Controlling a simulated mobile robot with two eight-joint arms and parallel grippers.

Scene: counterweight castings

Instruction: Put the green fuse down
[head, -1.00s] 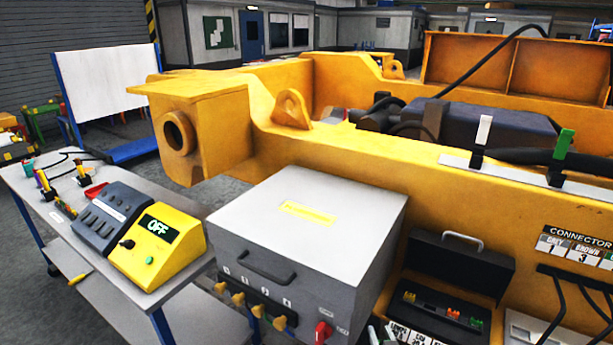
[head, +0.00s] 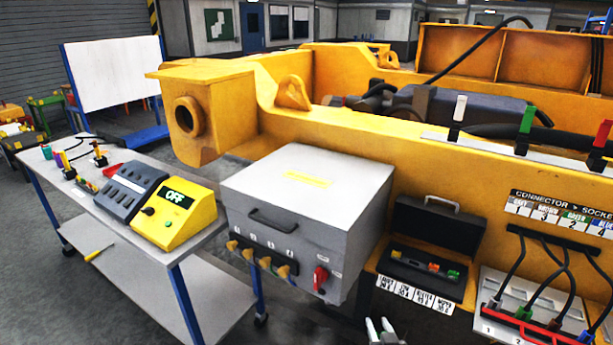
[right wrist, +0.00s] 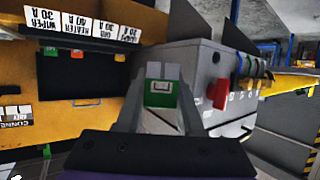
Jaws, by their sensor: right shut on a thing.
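My right gripper (head: 383,330) shows at the bottom edge of the head view, in front of and below the fuse box (head: 397,283). In the right wrist view my right gripper (right wrist: 161,80) is shut on a green fuse (right wrist: 160,94), held between the fingertips. The held fuse is too small to make out in the head view. The open black fuse box holds a yellow fuse (head: 396,254), an orange fuse (head: 433,267) and another green piece (head: 453,275). My left gripper is not in view.
A grey cabinet (head: 310,190) with a red switch (head: 320,278) stands left of the fuse box. A label strip (head: 413,293) runs along the box's front. A panel with cables (head: 520,290) is at the right. A trolley (head: 135,210) with a yellow meter (head: 175,213) stands left.

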